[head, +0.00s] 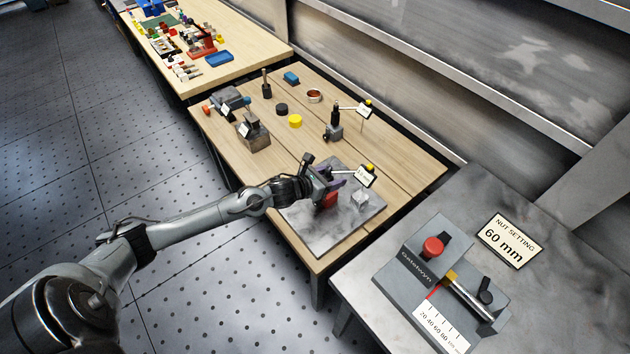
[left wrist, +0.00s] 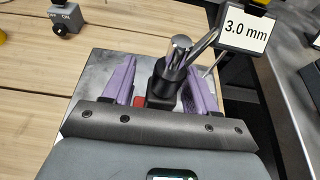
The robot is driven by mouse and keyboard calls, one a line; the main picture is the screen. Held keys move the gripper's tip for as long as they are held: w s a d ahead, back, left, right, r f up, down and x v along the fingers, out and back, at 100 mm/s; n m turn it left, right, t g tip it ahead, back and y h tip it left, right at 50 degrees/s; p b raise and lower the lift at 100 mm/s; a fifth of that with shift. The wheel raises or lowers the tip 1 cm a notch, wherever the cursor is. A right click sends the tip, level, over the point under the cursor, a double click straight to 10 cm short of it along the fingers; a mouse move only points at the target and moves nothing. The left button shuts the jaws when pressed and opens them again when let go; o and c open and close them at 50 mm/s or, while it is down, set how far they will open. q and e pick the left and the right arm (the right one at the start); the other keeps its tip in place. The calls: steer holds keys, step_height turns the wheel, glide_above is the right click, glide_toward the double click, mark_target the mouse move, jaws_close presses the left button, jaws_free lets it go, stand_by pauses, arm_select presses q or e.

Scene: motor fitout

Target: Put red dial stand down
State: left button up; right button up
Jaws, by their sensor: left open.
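The red dial stand (head: 328,200) is on the grey plate (head: 313,230) on the wooden bench, its red part low under my left gripper (head: 326,181). In the left wrist view, a dark post with a shiny metal top (left wrist: 172,75) rises between the purple fingers of my left gripper (left wrist: 160,88). The fingers are open, with a gap visible on either side of the post. A bit of red (left wrist: 139,101) shows beside the post. The stand's base is mostly hidden by the gripper body. My right gripper is in neither view.
A small sign reading 3.0 mm (left wrist: 243,31) stands close behind the gripper. A pale metal block (head: 360,201) sits on the plate's right side. Switch boxes, a yellow disc (head: 295,121) and a black disc (head: 281,109) lie farther back. A grey gauge fixture (head: 425,262) stands right.

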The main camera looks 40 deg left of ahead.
arm_select(q)
steer(key=p+v, duration=0.1)
steer(key=v, duration=1)
steer(key=s+d+f+n+g, duration=0.1)
steer(key=s+d+n+g, duration=0.2)
steer(key=n, duration=0.8)
steer(key=s+d+f+n+g+y, duration=0.1)
steer(key=s+d+n+g, duration=0.2)
steer(key=s+d+n, duration=0.5)
steer(key=s+d+f+n+g, duration=0.2)
steer(key=s+d+n, duration=0.4)
steer(key=s+n, duration=0.5)
steer(key=n+g, duration=0.1)
steer(key=n, duration=0.4)
steer(key=shift+s+d+g, duration=0.15)
steer(key=shift+s+g, duration=0.1)
steer(key=shift+g, duration=0.15)
step_height(320, 180, up, 26)
steer(key=p, duration=2.6)
